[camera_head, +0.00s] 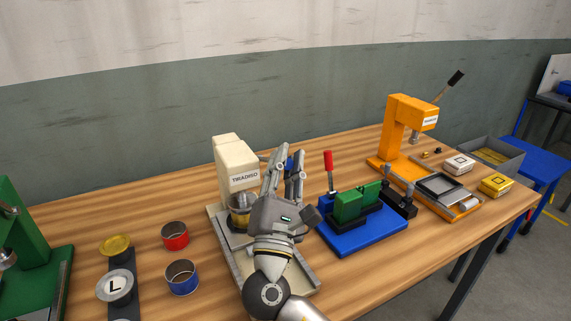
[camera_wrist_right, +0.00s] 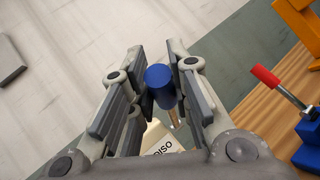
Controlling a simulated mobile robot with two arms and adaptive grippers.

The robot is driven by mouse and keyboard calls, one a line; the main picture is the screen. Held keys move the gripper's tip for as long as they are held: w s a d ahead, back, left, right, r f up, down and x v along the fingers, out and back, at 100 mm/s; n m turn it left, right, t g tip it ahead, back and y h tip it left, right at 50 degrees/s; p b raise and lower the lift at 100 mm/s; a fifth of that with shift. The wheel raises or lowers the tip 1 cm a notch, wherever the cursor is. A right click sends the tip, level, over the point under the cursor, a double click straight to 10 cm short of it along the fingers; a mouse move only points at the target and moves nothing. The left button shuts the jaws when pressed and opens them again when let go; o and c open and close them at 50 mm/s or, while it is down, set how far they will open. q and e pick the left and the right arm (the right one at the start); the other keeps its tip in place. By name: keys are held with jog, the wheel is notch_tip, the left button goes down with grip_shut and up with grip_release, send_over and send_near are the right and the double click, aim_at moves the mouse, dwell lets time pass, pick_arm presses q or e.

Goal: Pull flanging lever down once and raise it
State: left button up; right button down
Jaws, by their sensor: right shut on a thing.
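The cream flanging machine (camera_head: 232,158), labelled TIRADISO, stands on the wooden table at the middle of the head view. A part of its body shows at the bottom of the right wrist view (camera_wrist_right: 160,148). Its lever has a blue cylindrical grip (camera_wrist_right: 160,85), which sits between the fingers of my right gripper (camera_wrist_right: 157,90). In the head view my right gripper (camera_head: 284,165) is raised in front of the machine, shut on the blue grip. A yellowish can (camera_head: 241,218) is under the machine's head, partly hidden. My left gripper is not in view.
A blue and green fixture with a red-handled lever (camera_head: 328,160) stands close right of my right gripper. An orange press (camera_head: 398,125) is farther right. A red can (camera_head: 175,236) and a blue can (camera_head: 182,277) stand to the left. A green machine (camera_head: 35,250) is at the far left.

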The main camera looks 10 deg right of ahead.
jog(key=c, duration=1.3)
grip_release()
jog(key=v, duration=1.2)
